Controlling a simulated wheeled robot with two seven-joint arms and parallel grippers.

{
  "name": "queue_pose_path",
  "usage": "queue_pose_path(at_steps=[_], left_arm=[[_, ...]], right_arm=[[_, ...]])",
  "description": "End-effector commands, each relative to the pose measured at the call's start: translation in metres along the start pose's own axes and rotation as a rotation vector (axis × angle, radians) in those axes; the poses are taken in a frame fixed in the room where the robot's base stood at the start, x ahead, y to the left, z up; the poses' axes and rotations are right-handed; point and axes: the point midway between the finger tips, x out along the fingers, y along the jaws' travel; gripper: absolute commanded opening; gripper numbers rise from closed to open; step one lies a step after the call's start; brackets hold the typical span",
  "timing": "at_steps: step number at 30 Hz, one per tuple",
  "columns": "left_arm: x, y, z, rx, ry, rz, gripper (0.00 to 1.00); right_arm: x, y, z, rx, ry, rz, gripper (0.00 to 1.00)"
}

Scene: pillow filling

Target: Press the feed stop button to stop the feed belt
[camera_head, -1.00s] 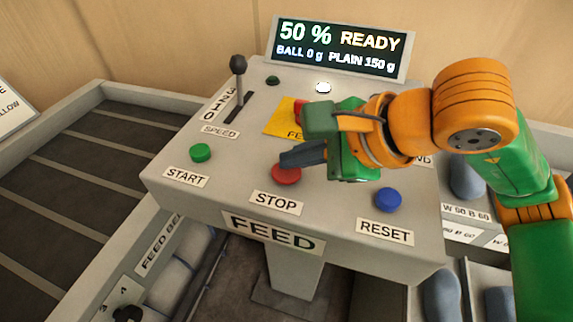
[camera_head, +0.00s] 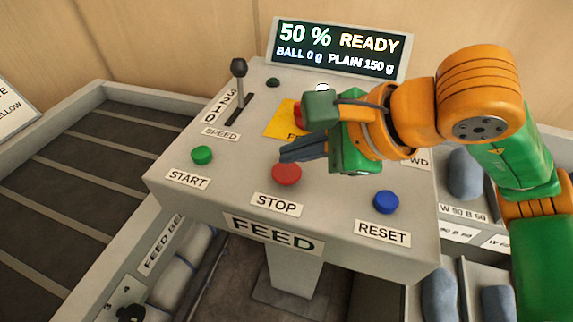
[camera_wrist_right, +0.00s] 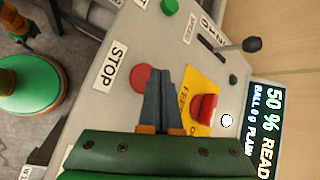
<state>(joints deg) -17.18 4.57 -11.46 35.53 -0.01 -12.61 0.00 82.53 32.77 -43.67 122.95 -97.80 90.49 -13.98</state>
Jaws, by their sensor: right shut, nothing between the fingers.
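The red feed stop button (camera_head: 286,173) sits on the sloped grey feed panel (camera_head: 190,204) above a STOP label (camera_head: 276,204). It also shows in the right wrist view (camera_wrist_right: 140,78), just left of my fingertips. My right gripper (camera_head: 282,155) is shut and empty. The exact height of the fingertips over the panel is hard to tell. The feed belt (camera_head: 70,165) lies left of the panel. My left gripper is not in view.
A green START button (camera_head: 202,155), a blue RESET button (camera_head: 386,202) and a speed lever (camera_head: 239,75) share the panel. A red button (camera_wrist_right: 204,107) on a yellow plate is close to my right gripper. The display (camera_head: 340,48) reads 50 % READY.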

Motion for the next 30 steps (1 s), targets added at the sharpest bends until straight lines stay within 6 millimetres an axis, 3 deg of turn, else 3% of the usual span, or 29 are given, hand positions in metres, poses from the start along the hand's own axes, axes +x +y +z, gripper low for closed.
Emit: queue_pose_path(at_steps=[16,30], left_arm=[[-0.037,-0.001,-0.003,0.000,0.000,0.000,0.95],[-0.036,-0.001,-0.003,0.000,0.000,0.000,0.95]], right_arm=[[-0.035,-0.026,0.026,0.000,-0.001,-0.001,0.00],[-0.035,-0.025,0.025,0.000,0.000,0.000,0.00]])
